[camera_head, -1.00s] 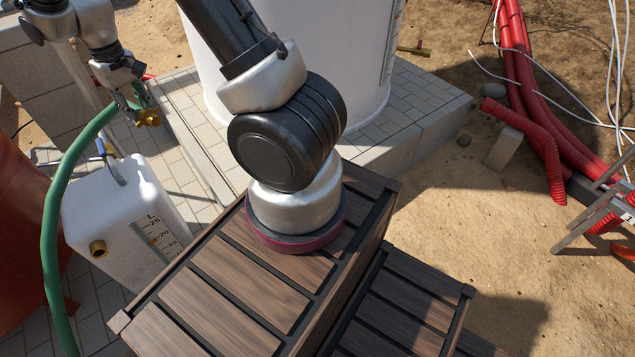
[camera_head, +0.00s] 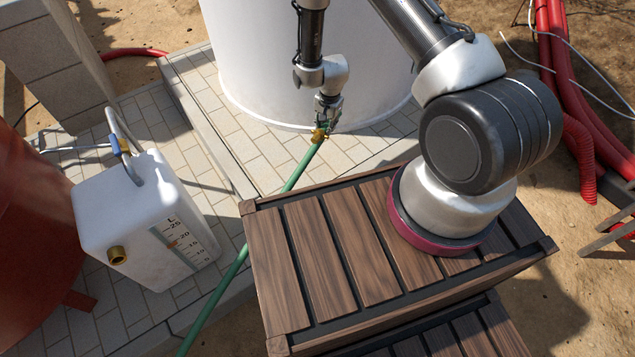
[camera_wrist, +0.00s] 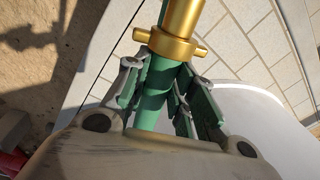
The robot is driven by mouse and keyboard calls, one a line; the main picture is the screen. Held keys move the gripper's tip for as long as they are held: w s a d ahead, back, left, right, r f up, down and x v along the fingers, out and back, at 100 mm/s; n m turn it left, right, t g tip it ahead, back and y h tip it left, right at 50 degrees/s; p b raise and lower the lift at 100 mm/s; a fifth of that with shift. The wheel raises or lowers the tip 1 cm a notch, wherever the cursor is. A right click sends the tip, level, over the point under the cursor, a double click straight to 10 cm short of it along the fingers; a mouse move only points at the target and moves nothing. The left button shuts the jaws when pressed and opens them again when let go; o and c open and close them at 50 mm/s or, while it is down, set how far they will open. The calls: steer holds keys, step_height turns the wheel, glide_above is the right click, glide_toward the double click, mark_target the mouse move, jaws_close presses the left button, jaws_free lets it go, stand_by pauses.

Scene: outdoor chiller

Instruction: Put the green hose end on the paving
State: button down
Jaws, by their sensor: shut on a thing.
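My gripper (camera_head: 329,117) is shut on the green hose (camera_head: 300,166) just behind its brass end fitting (camera_head: 319,135). In the head view it is in front of the white tank, above the paving (camera_head: 232,125). In the wrist view the green hose (camera_wrist: 152,103) runs between the fingers, with the brass fitting (camera_wrist: 180,35) projecting past them and pale paving slabs (camera_wrist: 240,30) beyond. The hose trails down and left past the wooden box. I cannot tell exactly how high the end is above the slabs.
A white jug (camera_head: 140,215) stands left on the lower paving. A slatted wooden box (camera_head: 330,240) is in front, and the white tank (camera_head: 300,60) rises behind my gripper. Red pipes (camera_head: 575,110) lie at the right. The raised paving left of the tank is clear.

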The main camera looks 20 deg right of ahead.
steer(key=s+f+m, duration=0.1)
steer(key=f, duration=0.5)
steer(key=s+f+m, duration=0.2)
steer(key=f, duration=0.4)
steer(key=s+f+m, duration=0.1)
steer(key=s+f, duration=0.1)
steer(key=f, duration=0.5)
steer(key=shift+s+d+t, duration=0.15)
steer(key=shift+d+t, duration=0.15)
steer(key=shift+d, duration=0.1)
steer(key=shift+f, duration=2.35)
steer(key=shift+f, duration=0.15)
steer(key=c, duration=1.2)
jaws_free()
